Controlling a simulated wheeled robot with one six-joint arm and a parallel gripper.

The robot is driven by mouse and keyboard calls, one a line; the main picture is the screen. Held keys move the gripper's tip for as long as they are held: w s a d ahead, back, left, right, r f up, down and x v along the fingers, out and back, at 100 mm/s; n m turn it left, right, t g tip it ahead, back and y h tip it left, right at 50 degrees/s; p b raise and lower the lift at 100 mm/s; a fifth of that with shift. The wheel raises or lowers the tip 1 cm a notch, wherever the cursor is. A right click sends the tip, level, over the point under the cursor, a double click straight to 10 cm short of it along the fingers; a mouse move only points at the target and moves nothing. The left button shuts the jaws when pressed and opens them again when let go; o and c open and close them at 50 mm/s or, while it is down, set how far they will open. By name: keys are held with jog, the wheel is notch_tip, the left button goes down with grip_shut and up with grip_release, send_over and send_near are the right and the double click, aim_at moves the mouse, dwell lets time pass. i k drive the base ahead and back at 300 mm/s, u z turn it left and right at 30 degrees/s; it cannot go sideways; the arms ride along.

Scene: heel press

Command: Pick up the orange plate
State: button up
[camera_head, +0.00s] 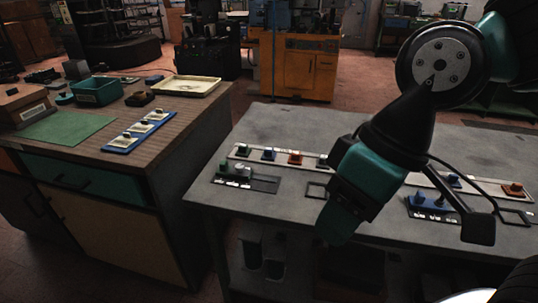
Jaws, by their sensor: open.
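Two small orange pieces show on the grey table, and I cannot tell which is the orange plate. One orange piece (295,158) sits in the left light-edged strip, between a blue piece and a part hidden toward my arm. The other orange piece (513,189) sits at the right end of the right strip. My gripper (338,226) hangs down over the front of the table, between the two strips. It is open, and I see nothing held in it. Its fingers are dark and hard to make out. My arm covers the middle of the table.
Blue pieces (269,154) sit beside the left orange piece. A dark tray with small knobs (262,184) lies in front. A blue fixture (418,203) stands at the right. A wooden bench (185,108) with a cream tray (186,86) stands left. The grey table's back is clear.

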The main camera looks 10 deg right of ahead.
aim_at(516, 189)
jog(key=z, duration=1.75)
jog(key=k, duration=0.5)
jog(key=z, duration=0.65)
jog(key=i, duration=1.05)
jog(key=u, duration=0.9)
jog(key=i, duration=0.45)
jog(key=u, duration=0.5)
